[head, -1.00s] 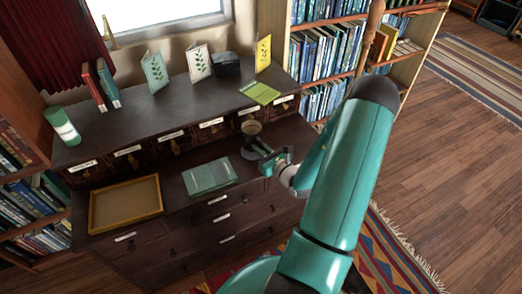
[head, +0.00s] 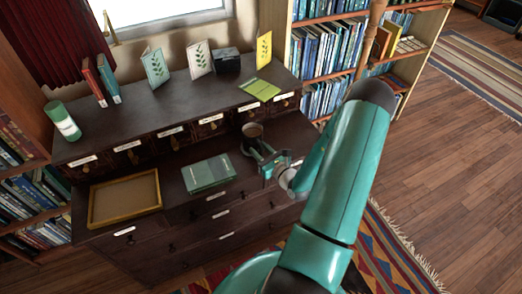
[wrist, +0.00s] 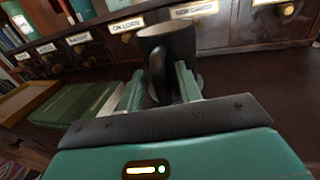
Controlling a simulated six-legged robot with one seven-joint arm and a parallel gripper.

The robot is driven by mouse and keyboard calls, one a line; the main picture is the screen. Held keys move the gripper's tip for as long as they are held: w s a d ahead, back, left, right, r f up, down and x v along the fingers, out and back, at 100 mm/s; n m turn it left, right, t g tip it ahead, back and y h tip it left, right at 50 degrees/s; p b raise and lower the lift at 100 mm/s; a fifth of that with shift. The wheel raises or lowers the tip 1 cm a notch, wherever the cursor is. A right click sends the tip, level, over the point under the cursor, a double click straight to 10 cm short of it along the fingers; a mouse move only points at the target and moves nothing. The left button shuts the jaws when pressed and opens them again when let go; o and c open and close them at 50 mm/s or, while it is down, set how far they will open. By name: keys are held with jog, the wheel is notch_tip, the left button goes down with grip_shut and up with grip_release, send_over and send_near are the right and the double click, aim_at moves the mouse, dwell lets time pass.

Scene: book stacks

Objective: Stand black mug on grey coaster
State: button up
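The black mug (head: 252,131) is upright at the back of the desk's lower surface, below the labelled drawers. In the wrist view the mug (wrist: 168,52) rises between my two fingers. My gripper (head: 262,157) is beside the mug on its near side. In the wrist view my gripper (wrist: 160,82) has its fingers spread apart around the mug, with a gap showing at the left. A bit of the grey coaster (wrist: 200,79) shows behind the right finger at the mug's base. The mug and fingers hide most of it, so I cannot tell whether the mug rests fully on it.
A green book (head: 208,174) lies left of the mug, and an empty wooden tray (head: 92,212) is farther left. The drawer fronts (head: 172,132) stand close behind the mug. Cards, books, a black box (head: 227,61) and a green-white cylinder (head: 66,127) are on the upper shelf.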

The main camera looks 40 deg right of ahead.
jog(key=shift+r, duration=0.15)
jog(key=s+a, duration=0.1)
jog(key=s, duration=1.1)
jog(key=w+a+r+n+g+y, duration=0.2)
jog(key=a+r+n+g+y, duration=0.5)
jog(key=a+n, duration=0.45)
jog(key=w+a+r+n+g+y, duration=0.2)
jog(key=a+r+n+g+y, duration=0.4)
jog(key=a+r+n, duration=0.5)
jog(key=s+a+r+n+h, duration=0.3)
jog(key=s+r+n+h, duration=0.1)
jog(key=r+n, duration=0.3)
jog(key=s+a+r+n+h, duration=0.4)
jog(key=r+n+h, duration=0.2)
jog(key=n+h, duration=0.1)
jog(key=shift+r+t, duration=0.3)
jog(key=shift+r, duration=0.05)
